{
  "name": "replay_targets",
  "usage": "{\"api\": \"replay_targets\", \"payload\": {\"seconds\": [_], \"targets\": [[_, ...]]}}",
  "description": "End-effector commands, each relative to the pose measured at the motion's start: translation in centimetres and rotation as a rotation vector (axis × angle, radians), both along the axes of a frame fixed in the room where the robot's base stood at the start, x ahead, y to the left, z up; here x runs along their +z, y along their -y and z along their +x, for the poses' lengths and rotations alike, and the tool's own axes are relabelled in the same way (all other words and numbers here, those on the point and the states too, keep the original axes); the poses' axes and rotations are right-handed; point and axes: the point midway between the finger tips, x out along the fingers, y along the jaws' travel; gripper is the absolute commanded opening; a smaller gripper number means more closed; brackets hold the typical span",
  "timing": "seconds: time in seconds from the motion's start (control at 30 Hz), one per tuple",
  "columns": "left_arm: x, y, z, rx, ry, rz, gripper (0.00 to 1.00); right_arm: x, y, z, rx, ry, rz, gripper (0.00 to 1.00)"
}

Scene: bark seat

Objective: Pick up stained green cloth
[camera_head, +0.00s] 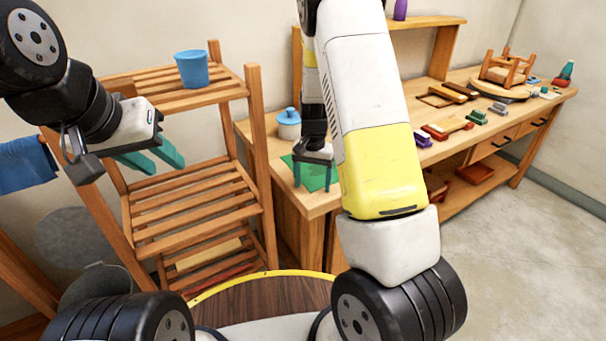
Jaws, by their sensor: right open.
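The green cloth (316,172) lies flat on the near left end of the wooden workbench (320,200). Stains cannot be made out at this size. My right gripper (312,184) points down over the cloth with its teal fingers apart and nothing visible between them. The gripper and my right arm hide part of the cloth, and I cannot tell whether the fingertips touch it. My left gripper (166,168) is at the left, in front of the slatted shelf, with its teal fingers apart and empty.
A white jar with a blue lid (289,125) stands just behind the cloth. A blue bucket (191,69) sits on the slatted wooden shelf (190,200). A blue cloth (24,165) hangs at far left. Brushes, blocks and an upturned stool (507,72) occupy the bench's right part.

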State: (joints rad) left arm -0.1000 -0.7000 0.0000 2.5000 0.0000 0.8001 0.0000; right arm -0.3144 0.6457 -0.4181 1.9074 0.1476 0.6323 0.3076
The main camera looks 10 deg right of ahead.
Motion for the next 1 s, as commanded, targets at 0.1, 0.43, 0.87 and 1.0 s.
{"api": "replay_targets", "payload": {"seconds": [0.1,0.43,0.87,1.0], "targets": [[0.0,0.0,0.0,0.0,0.0,0.0,0.36,-0.24,0.0,0.0,0.0,0.0,0.0,0.73],[0.0,0.0,0.0,0.0,0.0,0.0,0.36,-0.27,0.0,0.0,0.0,0.0,0.0,0.73],[0.0,0.0,0.0,0.0,0.0,0.0,0.36,-0.3,0.0,-0.01,0.0,0.0,0.0,0.33],[0.0,0.0,0.0,0.0,0.0,0.0,0.36,-0.3,0.0,-0.01,0.0,0.0,0.0,0.2]]}}
